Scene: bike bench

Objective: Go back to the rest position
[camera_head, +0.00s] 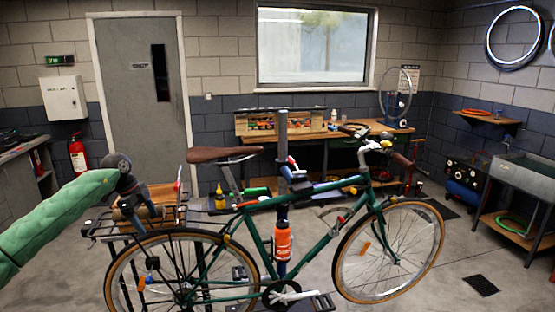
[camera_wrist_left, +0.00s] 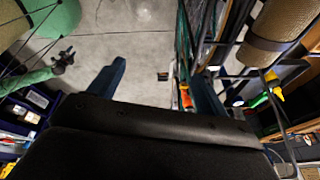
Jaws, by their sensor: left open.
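My left gripper (camera_head: 132,188), on its green-sleeved arm, is above the rear rack of the green bicycle (camera_head: 250,225) in the head view. In the left wrist view the left gripper's two fingers (camera_wrist_left: 156,87) are spread, with only floor and the bicycle's edge showing between and below them. A tan rolled bundle (camera_wrist_left: 270,30) lies on the rack beside the gripper, apart from the fingers; in the head view the bundle (camera_head: 137,213) is partly hidden. A green arm with a dark end, likely my right gripper (camera_wrist_left: 62,62), shows small at the left of the wrist view; its jaws are unclear.
The bicycle hangs on a repair stand (camera_head: 283,140) and holds an orange bottle (camera_head: 283,243). A workbench (camera_head: 350,138) stands behind it. A fire extinguisher (camera_head: 78,157) and a grey door (camera_head: 145,100) are at the back left. Floor at the front right is clear.

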